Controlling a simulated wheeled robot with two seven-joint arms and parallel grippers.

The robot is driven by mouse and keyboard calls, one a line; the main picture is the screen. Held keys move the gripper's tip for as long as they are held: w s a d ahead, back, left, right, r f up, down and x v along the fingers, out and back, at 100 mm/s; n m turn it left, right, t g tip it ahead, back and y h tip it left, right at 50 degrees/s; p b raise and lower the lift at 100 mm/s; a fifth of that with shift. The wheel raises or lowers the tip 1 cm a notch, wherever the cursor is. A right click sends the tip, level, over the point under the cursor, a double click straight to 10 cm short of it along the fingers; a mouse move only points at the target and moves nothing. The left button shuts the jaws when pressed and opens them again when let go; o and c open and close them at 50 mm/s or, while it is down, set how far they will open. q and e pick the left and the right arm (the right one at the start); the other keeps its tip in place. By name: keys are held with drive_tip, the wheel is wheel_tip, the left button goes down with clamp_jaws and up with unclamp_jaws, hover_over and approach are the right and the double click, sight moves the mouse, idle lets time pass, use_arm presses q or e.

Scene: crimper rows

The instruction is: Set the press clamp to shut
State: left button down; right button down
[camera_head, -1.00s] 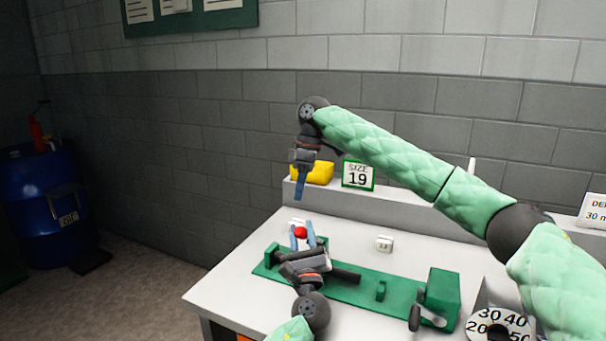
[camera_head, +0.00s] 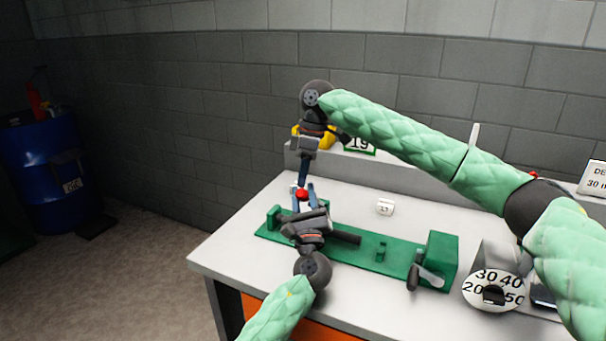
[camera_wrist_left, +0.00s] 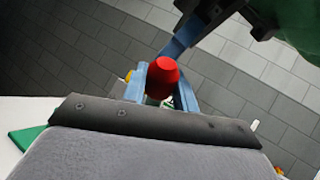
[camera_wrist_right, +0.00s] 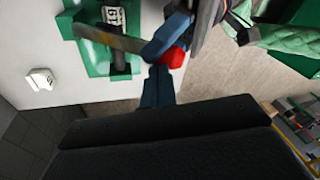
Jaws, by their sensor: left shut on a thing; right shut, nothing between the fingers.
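The green press base (camera_head: 340,255) lies along the bench, with a dark bar across it and a crank (camera_head: 428,278) at its right end. A red knob (camera_head: 302,195) tops its lever, which shows as a flat metal bar (camera_wrist_right: 110,38) in the right wrist view. My left gripper (camera_head: 305,196) is shut on the red knob, which also shows between its blue fingers in the left wrist view (camera_wrist_left: 162,76). My right gripper (camera_head: 302,183) is shut and empty, pointing down close beside the knob; it also shows in its wrist view (camera_wrist_right: 160,72). Whether it touches is unclear.
A small white numbered block (camera_head: 385,207) stands behind the base. A size sign (camera_head: 360,145) and a yellow thing (camera_head: 329,139), partly hidden by my right arm, sit on the back ledge. A numbered dial (camera_head: 495,290) is at right. The bench's left end is clear.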

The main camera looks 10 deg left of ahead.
use_arm(q)
drive_tip(key=shift+a, duration=0.1)
use_arm(e)
drive_tip(key=shift+s+a+f, duration=0.15)
drive_tip(key=shift+s+f, duration=0.4)
drive_tip(key=shift+s, duration=0.05)
use_arm(q)
drive_tip(key=shift+r, duration=0.1)
use_arm(e)
drive_tip(key=shift+s+f, duration=0.1)
drive_tip(key=shift+f, duration=0.05)
use_arm(q)
drive_tip(key=shift+y, duration=0.3)
drive_tip(key=c, duration=1.1)
unclamp_jaws()
